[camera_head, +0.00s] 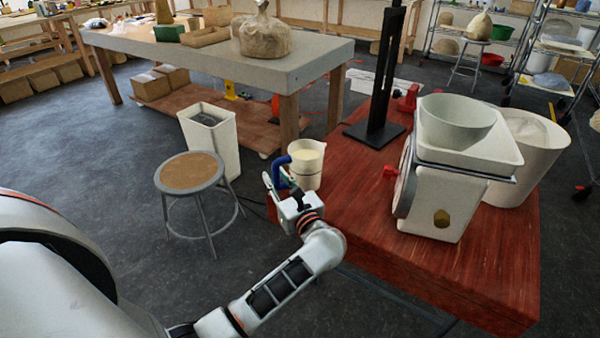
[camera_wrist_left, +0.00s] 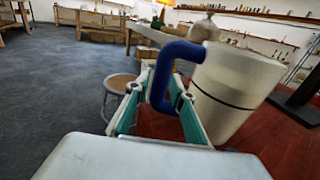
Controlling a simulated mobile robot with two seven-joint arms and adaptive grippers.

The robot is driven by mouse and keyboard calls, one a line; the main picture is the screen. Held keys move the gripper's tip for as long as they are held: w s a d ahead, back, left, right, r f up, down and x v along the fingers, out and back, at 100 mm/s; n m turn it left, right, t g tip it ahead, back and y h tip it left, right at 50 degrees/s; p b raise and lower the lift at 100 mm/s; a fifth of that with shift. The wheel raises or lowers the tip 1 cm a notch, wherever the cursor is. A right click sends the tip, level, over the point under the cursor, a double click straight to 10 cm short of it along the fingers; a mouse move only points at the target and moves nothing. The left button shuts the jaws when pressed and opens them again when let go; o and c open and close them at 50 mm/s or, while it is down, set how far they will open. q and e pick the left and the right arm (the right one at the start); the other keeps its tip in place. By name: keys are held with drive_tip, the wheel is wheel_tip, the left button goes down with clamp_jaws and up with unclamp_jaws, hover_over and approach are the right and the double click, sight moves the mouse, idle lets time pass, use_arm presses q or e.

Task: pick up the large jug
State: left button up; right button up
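The large jug (camera_head: 306,166) is a pale, tapered vessel with a blue handle (camera_head: 280,170), upright at the left edge of the red table. Its contents look cream-coloured from above. In the left wrist view the jug body (camera_wrist_left: 232,92) is at the right, with a dark line around it. My left gripper (camera_head: 276,187) is at the jug's handle side. In the left wrist view its teal-lined fingers (camera_wrist_left: 159,102) are apart, with the blue handle (camera_wrist_left: 162,82) between them and a gap on the left side. Whether the right finger touches the handle is unclear. My right gripper is out of view.
The red table (camera_head: 400,260) also holds a white machine with a bowl (camera_head: 455,125) and a black stand (camera_head: 376,132). A stool (camera_head: 190,172) and a white bin (camera_head: 215,150) stand left of it. A workbench (camera_head: 200,58) is behind.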

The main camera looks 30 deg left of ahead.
use_arm(q)
clamp_jaws()
drive_tip(key=shift+r, duration=0.15)
